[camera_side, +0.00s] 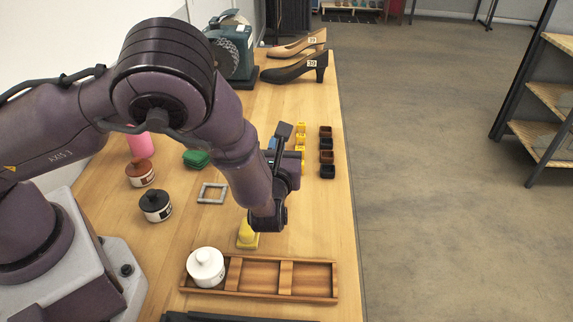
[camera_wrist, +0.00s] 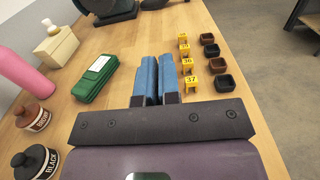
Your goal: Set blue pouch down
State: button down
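In the wrist view the blue pouch (camera_wrist: 146,76) shows as blue surfaces at the finger ends, with a narrow dark line down the middle. My gripper (camera_wrist: 157,86) appears shut on it, above the wooden table. In the side view only a small blue patch of the pouch (camera_side: 272,143) shows; my arm and gripper hide the rest. I cannot tell whether its underside touches the table. A green pouch (camera_side: 197,158) lies flat to the left of my gripper; it also shows in the wrist view (camera_wrist: 95,79).
Numbered yellow tags (camera_side: 300,142) and small dark boxes (camera_side: 326,143) stand close right of my gripper. A grey square frame (camera_side: 212,193) lies bare on the table. A wooden tray (camera_side: 284,298) holds a white jar (camera_side: 206,267). Brown (camera_side: 140,172) and black (camera_side: 156,205) jars stand left.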

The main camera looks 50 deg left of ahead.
jog(key=shift+w+d+f, duration=0.1)
jog(key=shift+w+f, duration=0.25)
jog(key=shift+f, duration=0.6)
jog(key=shift+w+a+f, duration=0.1)
jog(key=shift+w+f, duration=0.25)
jog(key=shift+f, duration=0.6)
jog(key=shift+w+d+f, duration=0.1)
jog(key=shift+w+f, duration=0.25)
jog(key=shift+f, duration=0.6)
jog(key=shift+f, duration=0.15)
jog(key=c, duration=1.3)
grip_release()
jog(key=shift+c, duration=0.2)
